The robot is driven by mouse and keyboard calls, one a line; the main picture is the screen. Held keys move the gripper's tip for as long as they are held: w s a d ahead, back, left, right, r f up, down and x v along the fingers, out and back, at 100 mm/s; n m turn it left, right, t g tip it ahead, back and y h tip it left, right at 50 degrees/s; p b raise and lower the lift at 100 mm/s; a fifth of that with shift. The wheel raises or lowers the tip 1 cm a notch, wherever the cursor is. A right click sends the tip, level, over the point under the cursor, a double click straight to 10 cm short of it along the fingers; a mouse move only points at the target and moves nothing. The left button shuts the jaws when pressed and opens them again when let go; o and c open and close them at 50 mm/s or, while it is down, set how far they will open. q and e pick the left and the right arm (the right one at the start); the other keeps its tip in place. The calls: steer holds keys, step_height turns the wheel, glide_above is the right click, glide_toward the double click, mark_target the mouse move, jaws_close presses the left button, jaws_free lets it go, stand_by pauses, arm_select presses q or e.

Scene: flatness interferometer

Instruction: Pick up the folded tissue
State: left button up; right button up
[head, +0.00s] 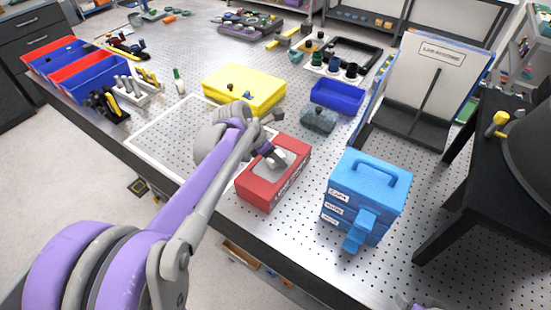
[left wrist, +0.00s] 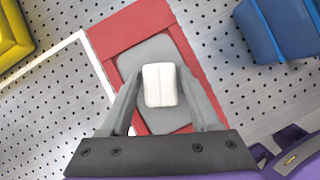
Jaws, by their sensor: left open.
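The folded tissue (left wrist: 159,84) is a small white pad with a crease down its middle. It is over the grey top panel of a red box (left wrist: 118,33). In the head view the tissue (head: 278,158) shows partly behind my left gripper (head: 270,152), above the red box (head: 257,192). In the left wrist view my left gripper (left wrist: 160,92) is open, with one finger on each side of the tissue. I cannot tell whether either finger touches it. My right gripper is not in view.
A blue drawer box (head: 372,178) with a handle stands to the right of the red box. A yellow case (head: 246,86), a grey lump (head: 318,119) and a blue tray (head: 338,97) lie behind. A white-outlined area (head: 160,125) of the perforated table is largely clear at left.

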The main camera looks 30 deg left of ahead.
arm_select(q)
jaws_close()
step_height(320, 180, up, 10)
steer(key=shift+r, duration=0.1)
stand_by(0.6)
